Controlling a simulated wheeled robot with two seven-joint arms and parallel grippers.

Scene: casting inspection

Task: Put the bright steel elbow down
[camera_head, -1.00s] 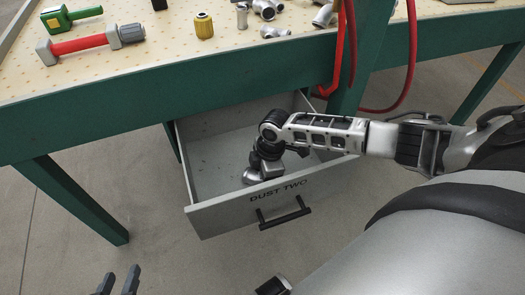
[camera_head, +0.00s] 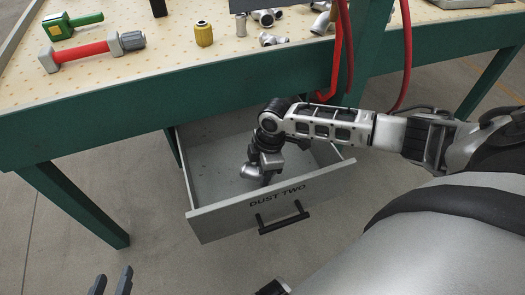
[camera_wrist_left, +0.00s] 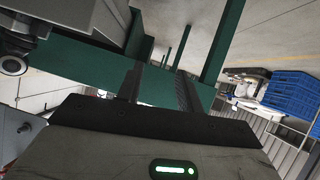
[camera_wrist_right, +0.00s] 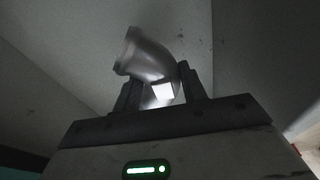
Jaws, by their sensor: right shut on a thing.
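The bright steel elbow (camera_head: 250,171) is inside the open drawer marked DUST TWO (camera_head: 225,216). My right gripper (camera_head: 262,172) reaches down into the drawer and is shut on the elbow. In the right wrist view the elbow (camera_wrist_right: 150,62) sits between the two fingers (camera_wrist_right: 158,90), its open end pointing up and left. I cannot tell whether the elbow touches the drawer floor. My left gripper (camera_head: 111,282) is at the bottom left of the head view, with its fingers apart and nothing between them. It also shows in the left wrist view (camera_wrist_left: 158,88).
The green bench (camera_head: 230,85) above the drawer carries a red-handled hammer (camera_head: 90,48), a green tool (camera_head: 70,24), a yellow fitting (camera_head: 203,34) and several steel pipe fittings (camera_head: 268,17). Red hoses (camera_head: 345,60) hang at the bench leg. The drawer looks otherwise empty.

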